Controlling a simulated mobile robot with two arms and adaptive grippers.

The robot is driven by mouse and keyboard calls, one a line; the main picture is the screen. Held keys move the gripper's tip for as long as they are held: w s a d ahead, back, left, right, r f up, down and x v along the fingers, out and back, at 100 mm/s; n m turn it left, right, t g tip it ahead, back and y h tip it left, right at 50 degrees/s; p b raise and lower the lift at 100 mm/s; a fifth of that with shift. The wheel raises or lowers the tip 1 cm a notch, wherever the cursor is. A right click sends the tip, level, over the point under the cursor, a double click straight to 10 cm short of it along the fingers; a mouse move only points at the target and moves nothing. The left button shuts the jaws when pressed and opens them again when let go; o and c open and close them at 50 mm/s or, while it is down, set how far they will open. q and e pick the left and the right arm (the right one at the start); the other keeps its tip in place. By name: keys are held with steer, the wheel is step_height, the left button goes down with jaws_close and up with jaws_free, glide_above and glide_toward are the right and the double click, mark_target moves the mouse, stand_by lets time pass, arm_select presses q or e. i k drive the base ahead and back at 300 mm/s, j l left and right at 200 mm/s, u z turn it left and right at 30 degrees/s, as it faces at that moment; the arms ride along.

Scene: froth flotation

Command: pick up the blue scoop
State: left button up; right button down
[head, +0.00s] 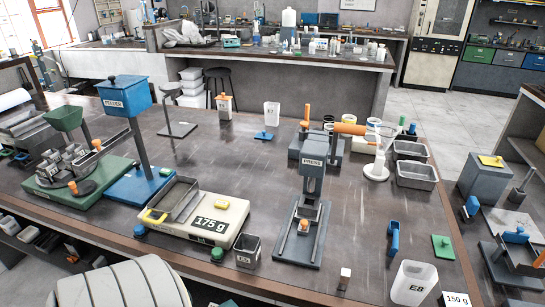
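A small, long blue piece that looks like the blue scoop (393,238) is on the right part of the dark table (345,225). It is right of the grey press labelled PRESS (313,170) and behind the clear beaker E8 (413,283). Its exact shape is too small to tell. Nothing touches it from above. Neither of my grippers is in view.
A green block (442,246) is right of the blue piece, and a small white-topped block (345,278) is to its front left. The scale reading 175 g (210,226) and a dark cup (247,250) are farther left. Grey trays (416,175) stand behind.

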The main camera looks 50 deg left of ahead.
mark_target(394, 226)
steer(key=i+l, duration=0.25)
steer(key=l, duration=0.15)
steer(key=i+l, duration=0.3)
steer(key=i+l+u, duration=0.15)
steer(key=l+u, duration=0.15)
steer(key=u, duration=0.15)
steer(key=l+u, duration=0.3)
steer(key=u, duration=0.15)
steer(key=i+l+u, duration=0.1)
steer(key=l+u, duration=0.4)
steer(key=j+u, duration=0.1)
steer(key=u, duration=0.4)
